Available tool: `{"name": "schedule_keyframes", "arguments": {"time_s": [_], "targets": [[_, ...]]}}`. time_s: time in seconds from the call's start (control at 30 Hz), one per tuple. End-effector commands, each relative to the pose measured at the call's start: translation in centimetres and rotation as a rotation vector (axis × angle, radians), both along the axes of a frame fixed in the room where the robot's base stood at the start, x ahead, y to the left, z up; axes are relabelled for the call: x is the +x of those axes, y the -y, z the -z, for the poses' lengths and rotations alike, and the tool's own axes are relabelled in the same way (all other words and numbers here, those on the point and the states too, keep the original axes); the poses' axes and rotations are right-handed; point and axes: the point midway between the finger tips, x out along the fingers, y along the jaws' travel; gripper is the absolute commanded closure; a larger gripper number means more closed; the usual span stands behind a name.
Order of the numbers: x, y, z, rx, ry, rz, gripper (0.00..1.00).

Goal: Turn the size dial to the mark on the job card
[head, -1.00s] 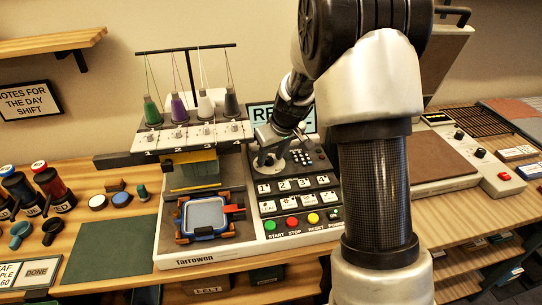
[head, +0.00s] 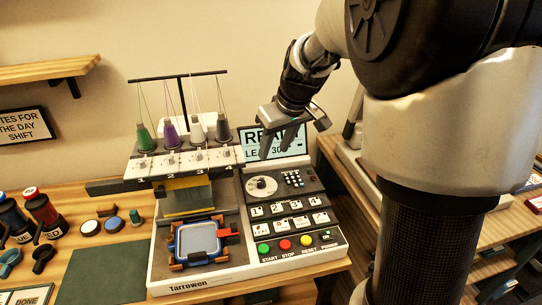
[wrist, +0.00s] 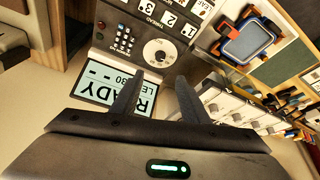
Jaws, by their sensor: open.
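The size dial (head: 262,186) is a round white knob with a dark centre on the sewing machine's black control panel, left of a small keypad. It also shows in the wrist view (wrist: 160,52), with a dark mark at its middle; its exact setting is too small to read. My gripper (head: 276,152) is open and empty, above and apart from the dial, in front of the display. In the wrist view my fingers (wrist: 158,84) spread below the dial, with nothing between them. The display (head: 286,142) reads READY and part of a line ending in 30. The job card's writing is not readable now.
Numbered buttons (head: 288,209) and coloured START, STOP and RESET buttons (head: 285,245) lie below the dial. A blue hoop (head: 198,240) sits at the left, under thread cones (head: 197,133). A DONE sign (head: 30,295) is cut off at the lower left.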

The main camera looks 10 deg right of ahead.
Motion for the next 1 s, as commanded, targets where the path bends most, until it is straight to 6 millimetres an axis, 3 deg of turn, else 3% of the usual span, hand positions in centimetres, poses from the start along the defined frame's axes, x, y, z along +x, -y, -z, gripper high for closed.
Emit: {"name": "schedule_keyframes", "arguments": {"time_s": [0.2, 0.57, 0.83, 1.0], "targets": [[-0.4, 0.2, -0.9, 0.000, -0.001, 0.001, 0.59], [0.0, 0.3, -0.8, -0.013, -0.015, -0.038, 0.59], [2.5, 1.8, 0.5, -0.049, -0.086, -0.419, 0.59], [3.8, 3.3, 0.1, -0.018, -0.057, -0.647, 0.59]]}}
